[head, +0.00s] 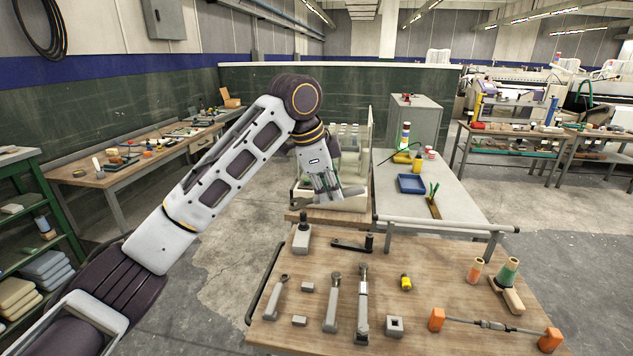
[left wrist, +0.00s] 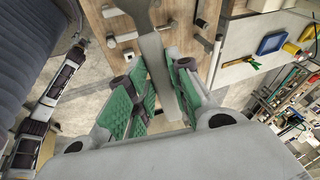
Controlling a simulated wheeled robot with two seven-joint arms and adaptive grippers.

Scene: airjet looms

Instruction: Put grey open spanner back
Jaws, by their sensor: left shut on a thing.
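My left gripper (head: 326,188) is raised beyond the far edge of the near wooden table, in front of a pale rack. In the left wrist view its green-padded fingers (left wrist: 158,95) are closed around a flat grey bar, which looks like the grey open spanner (left wrist: 153,55). Its ends are not clear, so I cannot tell its jaw shape. In the head view the spanner (head: 346,193) shows only partly, near the fingertips. My right gripper is not in view.
The near wooden table (head: 455,278) holds several grey tools, including a wrench (head: 333,305) and another (head: 362,305), small grey blocks (head: 394,326), a yellow piece (head: 405,283) and an orange-ended bar (head: 490,325). A grey table (head: 455,205) with a blue tray (head: 411,184) stands behind.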

